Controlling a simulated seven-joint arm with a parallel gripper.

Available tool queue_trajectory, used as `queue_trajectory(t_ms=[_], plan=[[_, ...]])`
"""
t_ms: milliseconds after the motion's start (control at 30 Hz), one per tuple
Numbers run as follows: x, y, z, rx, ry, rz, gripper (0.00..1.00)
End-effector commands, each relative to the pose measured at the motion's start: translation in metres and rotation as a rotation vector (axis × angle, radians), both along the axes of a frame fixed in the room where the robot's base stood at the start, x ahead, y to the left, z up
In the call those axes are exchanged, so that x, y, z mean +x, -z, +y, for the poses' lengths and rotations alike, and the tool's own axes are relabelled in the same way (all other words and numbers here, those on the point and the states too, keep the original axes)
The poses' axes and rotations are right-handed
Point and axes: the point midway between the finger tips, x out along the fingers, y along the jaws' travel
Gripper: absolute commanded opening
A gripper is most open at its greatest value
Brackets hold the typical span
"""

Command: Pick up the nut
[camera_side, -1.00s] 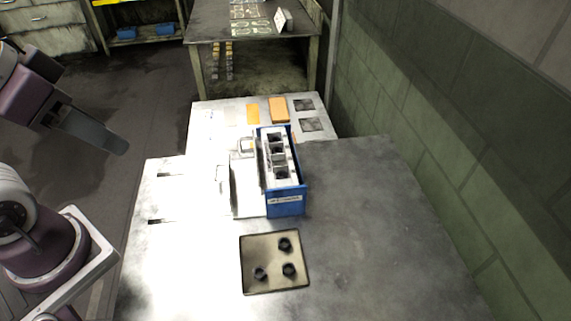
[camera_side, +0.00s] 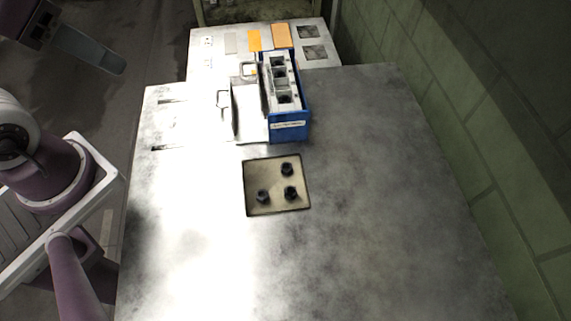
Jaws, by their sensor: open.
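Three small dark nuts sit apart from each other on a square beige tray (camera_side: 277,208) on the grey table. One nut (camera_side: 287,169) is at the back right of the tray, one nut (camera_side: 291,193) at the front right and one nut (camera_side: 263,197) at the front left. Nothing touches or covers them. From this view I cannot tell their fine shape.
A blue bin (camera_side: 290,125) with a light insert stands behind the tray, beside a pale metal plate (camera_side: 249,112). Orange blocks (camera_side: 282,36) lie farther back. The table (camera_side: 400,230) is clear to the right and front. A green block wall (camera_side: 450,120) bounds the right.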

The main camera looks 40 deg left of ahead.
Motion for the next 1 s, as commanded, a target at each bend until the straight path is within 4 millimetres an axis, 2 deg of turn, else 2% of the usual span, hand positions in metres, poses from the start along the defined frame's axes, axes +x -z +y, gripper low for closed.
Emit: queue_trajectory(t_ms=[167,267,533,633,733,833,933,1000], plan=[[0.0,0.0,0.0,0.0,0.0,0.0,0.46],[0.0,0.0,0.0,0.0,0.0,0.0,0.33],[0.0,0.0,0.0,0.001,0.003,0.001,0.33],[0.011,-0.001,-0.004,0.043,0.096,0.028,0.33],[0.043,0.003,-0.019,0.162,0.39,0.098,0.33],[0.086,0.022,-0.049,0.304,0.81,0.171,0.33],[0.122,0.061,-0.092,0.427,1.268,0.225,0.33],[0.138,0.097,-0.124,0.491,1.58,0.248,0.33]])
